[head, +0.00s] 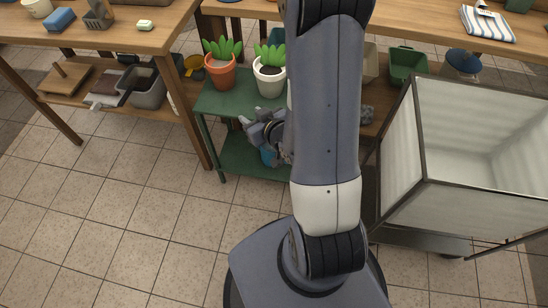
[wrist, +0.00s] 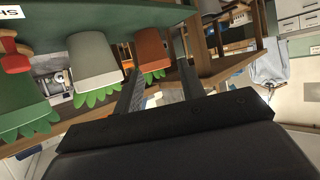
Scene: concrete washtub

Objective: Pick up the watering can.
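I cannot pick out the watering can for certain in either view. A blue object (head: 268,156) shows on the lower level of the green plant stand (head: 230,105) in the head view. It is mostly hidden behind my gripper and arm, so I cannot tell what it is. My gripper (head: 252,126) is at the stand's front, below the potted plants. In the wrist view, which is upside down, my gripper (wrist: 160,80) has its two fingers apart with nothing held between them.
An orange pot (head: 220,72) and a white pot (head: 269,77) with plants stand on top. A green pot (wrist: 22,98) shows in the wrist view. A wooden table (head: 110,33) stands left, a large washtub (head: 400,160) right. The tiled floor (head: 110,200) at front left is clear.

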